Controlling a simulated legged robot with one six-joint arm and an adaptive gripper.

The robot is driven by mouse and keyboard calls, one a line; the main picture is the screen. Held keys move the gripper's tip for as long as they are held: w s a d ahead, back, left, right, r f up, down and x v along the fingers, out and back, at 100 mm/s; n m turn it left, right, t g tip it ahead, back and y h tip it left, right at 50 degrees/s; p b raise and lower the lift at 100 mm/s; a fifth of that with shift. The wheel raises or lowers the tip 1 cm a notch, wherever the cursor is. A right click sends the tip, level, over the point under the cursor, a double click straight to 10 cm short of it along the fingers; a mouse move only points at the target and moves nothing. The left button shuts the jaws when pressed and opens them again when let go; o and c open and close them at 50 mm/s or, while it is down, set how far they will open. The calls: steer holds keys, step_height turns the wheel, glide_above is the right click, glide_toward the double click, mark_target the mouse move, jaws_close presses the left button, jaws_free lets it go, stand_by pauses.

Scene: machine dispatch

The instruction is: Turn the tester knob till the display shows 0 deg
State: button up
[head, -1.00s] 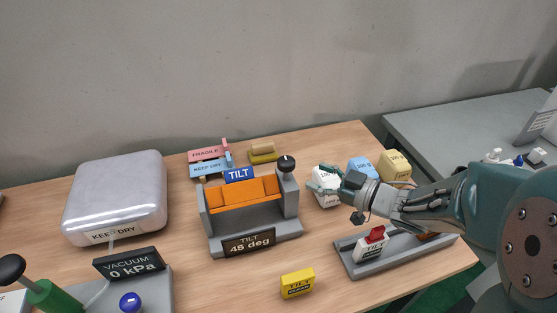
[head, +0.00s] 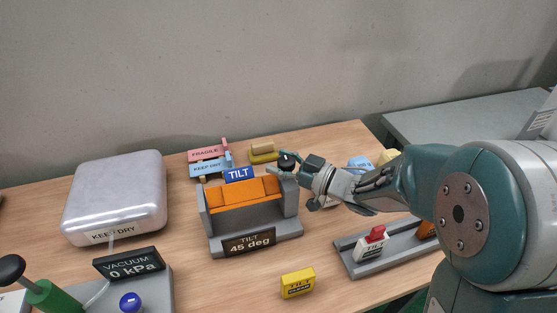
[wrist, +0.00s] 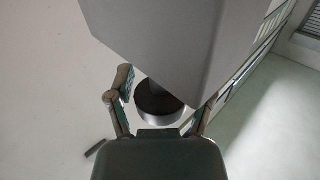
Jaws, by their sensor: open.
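The tilt tester (head: 255,234) is a grey stand with an orange cradle (head: 243,193) and a blue TILT sign. Its display (head: 249,242) reads 45 deg. The black round knob (head: 287,161) sits at the top of its right post. My gripper (head: 291,166) is at the knob, coming from the right. In the wrist view the dark knob (wrist: 157,103) lies between the two open fingers (wrist: 160,102), with the grey post above it in the picture. I cannot tell whether a finger touches the knob.
A silver KEEP DRY case (head: 115,195) and the vacuum unit (head: 129,264) stand at the left. A yellow TILT block (head: 298,283) lies in front. A grey tray (head: 365,268) is at the right. FRAGILE and KEEP DRY stamps (head: 208,161) lie behind the tester.

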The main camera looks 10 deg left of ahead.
steer(key=shift+a, duration=0.15)
steer(key=c, duration=0.9)
steer(key=shift+c, duration=0.2)
steer(key=shift+w+m+t, duration=0.1)
steer(key=shift+m+t, duration=0.4)
steer(key=shift+t, duration=0.3)
